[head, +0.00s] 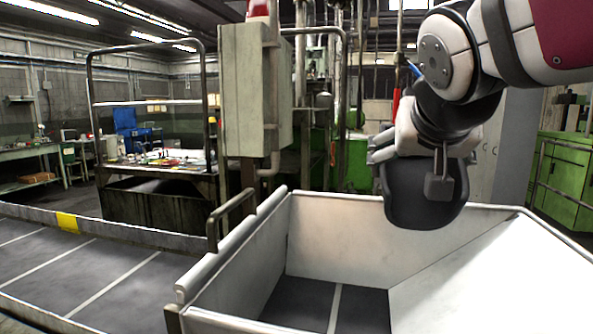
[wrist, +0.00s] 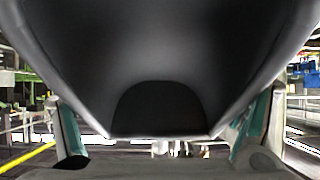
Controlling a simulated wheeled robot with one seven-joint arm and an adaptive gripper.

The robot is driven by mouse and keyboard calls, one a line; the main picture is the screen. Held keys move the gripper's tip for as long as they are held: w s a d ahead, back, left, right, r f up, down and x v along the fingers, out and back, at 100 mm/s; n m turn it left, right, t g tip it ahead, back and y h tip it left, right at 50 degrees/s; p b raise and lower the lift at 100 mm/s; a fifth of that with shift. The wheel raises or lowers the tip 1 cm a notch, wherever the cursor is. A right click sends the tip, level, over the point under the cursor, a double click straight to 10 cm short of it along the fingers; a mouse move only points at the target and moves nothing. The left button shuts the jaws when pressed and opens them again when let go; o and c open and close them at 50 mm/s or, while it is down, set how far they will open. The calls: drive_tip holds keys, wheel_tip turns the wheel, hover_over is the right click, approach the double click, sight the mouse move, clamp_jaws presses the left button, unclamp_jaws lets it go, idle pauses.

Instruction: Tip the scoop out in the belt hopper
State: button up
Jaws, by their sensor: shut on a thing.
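The dark scoop (head: 420,208) hangs from my gripper (head: 438,168) in the head view, above the belt hopper's walls near its far side. My gripper is shut on the scoop's handle (head: 440,187). In the wrist view the scoop (wrist: 160,60) fills the upper picture as a smooth dark surface, with my gripper's fingers (wrist: 165,145) at either side below. Whether it holds anything cannot be told. The belt hopper (head: 340,232) is an open white bin with a sloped right wall. Its visible floor is dark belt with a pale stripe, and no parts show there.
The dark conveyor belt (head: 75,265) with pale cross stripes runs at the left, edged by a rail. A metal handrail (head: 212,225) stands close to the hopper's left wall. A grey cabinet (head: 250,90) and machinery stand behind. The air left of the scoop over the hopper looks clear.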

drive_tip(key=shift+s+a+f+t+h+b, duration=0.15)
drive_tip(key=shift+s+t+b, duration=0.25)
drive_tip(key=shift+b, duration=0.7)
drive_tip(key=shift+s+a+r+t+h+b, duration=0.15)
drive_tip(key=shift+t+b, duration=0.3)
drive_tip(key=shift+b, duration=0.7)
drive_tip(key=shift+s+f+t+h+b, duration=0.1)
drive_tip(key=shift+s+t+b, duration=0.3)
drive_tip(key=shift+b, duration=0.7)
drive_tip(key=shift+b, duration=0.35)
drive_tip(key=b, duration=0.1)
drive_tip(key=t+b, duration=0.1)
drive_tip(key=shift+s+a+b, duration=0.15)
drive_tip(key=shift+s+b, duration=0.2)
drive_tip(key=shift+b, duration=0.05)
drive_tip(key=shift+s+t+b, duration=0.25)
drive_tip(key=shift+t+b, duration=0.1)
drive_tip(key=shift+b, duration=0.5)
